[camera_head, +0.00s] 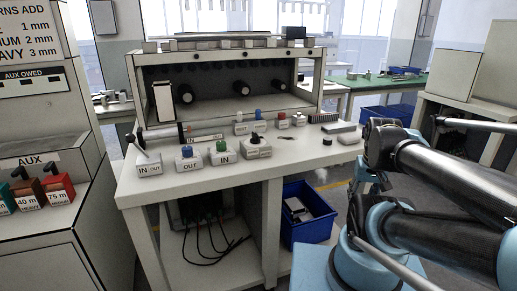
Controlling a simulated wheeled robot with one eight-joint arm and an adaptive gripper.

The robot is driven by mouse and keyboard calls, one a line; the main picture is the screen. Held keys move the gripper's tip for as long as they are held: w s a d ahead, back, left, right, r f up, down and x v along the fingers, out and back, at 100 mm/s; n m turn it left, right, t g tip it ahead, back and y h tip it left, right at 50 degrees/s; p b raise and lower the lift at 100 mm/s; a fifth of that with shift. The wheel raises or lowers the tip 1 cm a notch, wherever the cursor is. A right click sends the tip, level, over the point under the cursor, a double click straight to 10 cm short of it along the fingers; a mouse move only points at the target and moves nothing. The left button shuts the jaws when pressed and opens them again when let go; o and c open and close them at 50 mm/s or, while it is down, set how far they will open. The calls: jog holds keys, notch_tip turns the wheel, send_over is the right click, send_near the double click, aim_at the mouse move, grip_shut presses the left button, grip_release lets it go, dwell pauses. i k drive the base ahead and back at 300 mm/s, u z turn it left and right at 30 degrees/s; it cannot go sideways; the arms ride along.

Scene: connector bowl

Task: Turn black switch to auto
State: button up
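A small light-grey box with a black switch (255,138) on top stands near the front of the white workbench (210,179), right of the box with the green button. There is small lettering on its front, too small to read. Which way the switch points cannot be told at this size. My arm reaches in from the right edge, with its dark and blue links right of the bench. My gripper is not in view.
Small coloured parts stand behind. A blue bin (309,224) is below right. The bench's front right is mostly clear.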

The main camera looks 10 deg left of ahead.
aim_at(254, 140)
jog(key=u, duration=0.8)
jog(key=k, duration=0.25)
jog(key=z, duration=0.3)
